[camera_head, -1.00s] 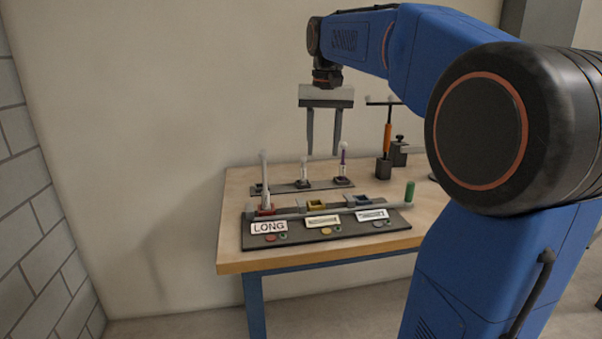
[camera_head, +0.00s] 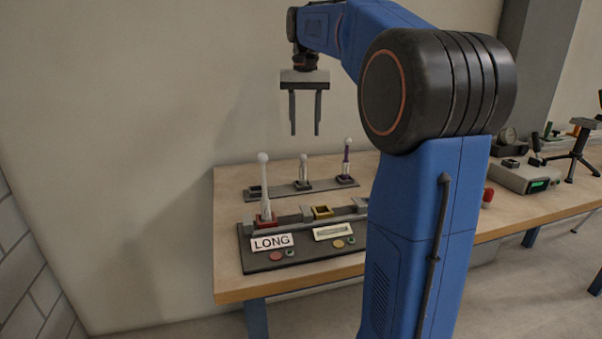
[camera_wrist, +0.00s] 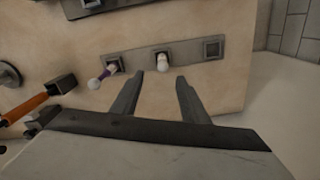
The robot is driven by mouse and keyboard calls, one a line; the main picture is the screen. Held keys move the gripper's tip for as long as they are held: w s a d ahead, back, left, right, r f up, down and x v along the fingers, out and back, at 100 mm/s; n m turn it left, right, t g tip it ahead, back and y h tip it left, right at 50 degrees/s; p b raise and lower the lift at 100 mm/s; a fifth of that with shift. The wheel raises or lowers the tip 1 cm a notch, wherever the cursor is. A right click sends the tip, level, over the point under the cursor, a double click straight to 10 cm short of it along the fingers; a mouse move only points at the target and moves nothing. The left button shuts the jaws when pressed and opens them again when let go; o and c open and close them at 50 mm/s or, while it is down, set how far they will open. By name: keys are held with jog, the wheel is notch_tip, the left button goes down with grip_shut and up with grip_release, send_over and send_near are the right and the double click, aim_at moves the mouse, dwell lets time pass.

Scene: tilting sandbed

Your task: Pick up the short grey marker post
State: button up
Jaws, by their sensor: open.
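The short grey marker post (camera_head: 303,172) stands upright in the middle socket of the back rack (camera_head: 318,191). In the wrist view the post (camera_wrist: 162,63) shows from above, with its pale rounded top between and just beyond my fingertips. My gripper (camera_head: 306,133) is open and empty, pointing down above the rack; its two fingers also show in the wrist view (camera_wrist: 160,77). In the head view the fingertips are well above the post's top. A purple and white post (camera_head: 346,163) stands in the socket to the right. The left socket (camera_head: 254,191) is empty.
A tall white post (camera_head: 265,192) stands in the red socket of the front tray (camera_head: 290,262), behind the LONG label (camera_head: 271,242). A yellow socket (camera_head: 322,212) there is empty. My arm hides the tray's right end. An orange-handled tool (camera_wrist: 38,101) lies left in the wrist view.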

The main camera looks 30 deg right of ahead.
aim_at(305, 155)
notch_tip(305, 155, down, 9)
jog(key=shift+r, duration=0.2)
jog(key=shift+w+a+f, duration=0.1)
jog(key=shift+w+f, duration=0.1)
jog(key=shift+f, duration=1.2)
jog(key=shift+w+f, duration=0.15)
jog(key=shift+f, duration=1.2)
jog(key=shift+c, duration=0.6)
grip_shut()
